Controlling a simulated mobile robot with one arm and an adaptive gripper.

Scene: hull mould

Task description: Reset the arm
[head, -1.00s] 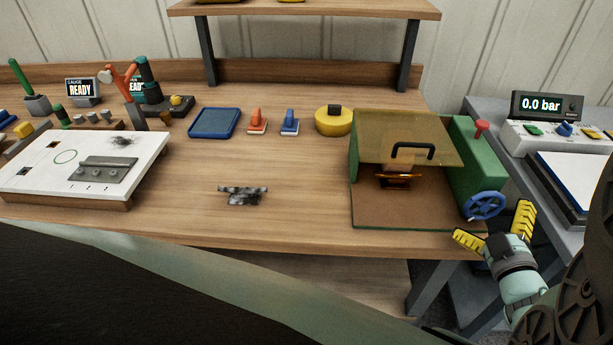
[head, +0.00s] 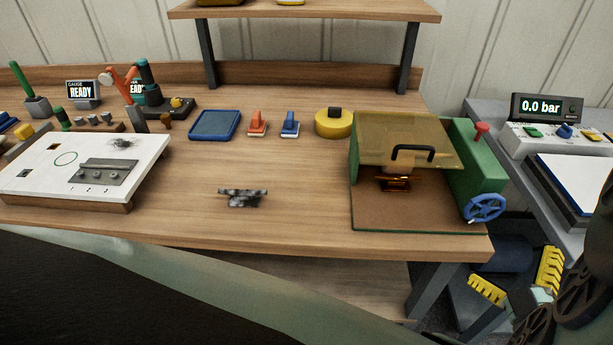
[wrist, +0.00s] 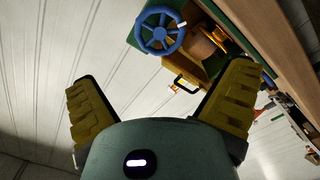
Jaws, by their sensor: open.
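My gripper (head: 518,278) is at the lower right of the head view, off the front right corner of the wooden bench (head: 300,225). Its two yellow ridged fingers are spread wide with nothing between them. The wrist view shows the same open fingers (wrist: 165,103) from behind. My arm is partly cut off at the right edge of the head view. The green machine (head: 475,160) with a blue handwheel (head: 485,207) stands on the bench above and left of the gripper, apart from it. The handwheel also shows in the wrist view (wrist: 160,32).
The machine has a raised clear amber cover (head: 405,130) with a black handle. A grey side table (head: 520,170) with a "0.0 bar" display (head: 545,105) stands to the right. A small dark mottled part (head: 243,197) lies mid-bench. A white board (head: 80,165) lies at left.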

